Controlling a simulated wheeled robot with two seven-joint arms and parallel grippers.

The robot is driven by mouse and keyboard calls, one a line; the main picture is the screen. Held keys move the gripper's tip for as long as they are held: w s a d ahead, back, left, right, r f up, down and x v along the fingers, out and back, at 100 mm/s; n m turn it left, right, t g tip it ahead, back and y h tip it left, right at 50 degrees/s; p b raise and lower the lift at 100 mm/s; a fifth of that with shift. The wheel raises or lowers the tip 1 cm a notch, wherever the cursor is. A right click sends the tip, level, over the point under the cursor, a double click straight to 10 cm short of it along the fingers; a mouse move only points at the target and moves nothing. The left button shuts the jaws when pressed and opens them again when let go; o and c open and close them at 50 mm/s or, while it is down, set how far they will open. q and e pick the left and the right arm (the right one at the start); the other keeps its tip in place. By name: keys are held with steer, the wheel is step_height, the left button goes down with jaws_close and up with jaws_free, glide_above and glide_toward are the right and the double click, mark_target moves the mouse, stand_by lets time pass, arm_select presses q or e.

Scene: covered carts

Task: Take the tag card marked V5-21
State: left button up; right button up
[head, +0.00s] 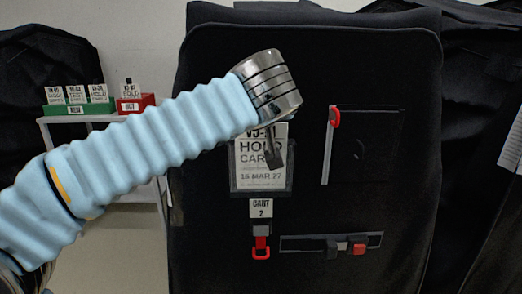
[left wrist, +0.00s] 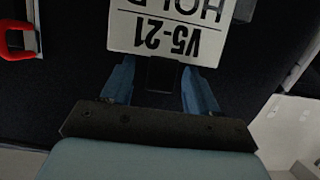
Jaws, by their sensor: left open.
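The white tag card (head: 258,172) sits in a dark-framed pocket on the front of the black covered cart. It reads HOLD, CART and 16 MAR 27 in the head view; its top line is partly hidden by my left wrist. In the left wrist view the card (left wrist: 165,28) appears upside down and reads V5-21 HOLD. My left gripper (left wrist: 160,78) is open, its two blue fingers just short of the card's edge, one toward each side. A dark tab lies between the fingers. I cannot tell whether they touch the card. My right gripper is not in view.
A red-topped zip pull (head: 334,118) and a slot with a red slider (head: 358,248) are to the right. A green rack (head: 80,106) and red rack (head: 136,103) of cards stand on a shelf at left.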

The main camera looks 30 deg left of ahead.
arm_select(q)
jaws_close()
stand_by(0.3)
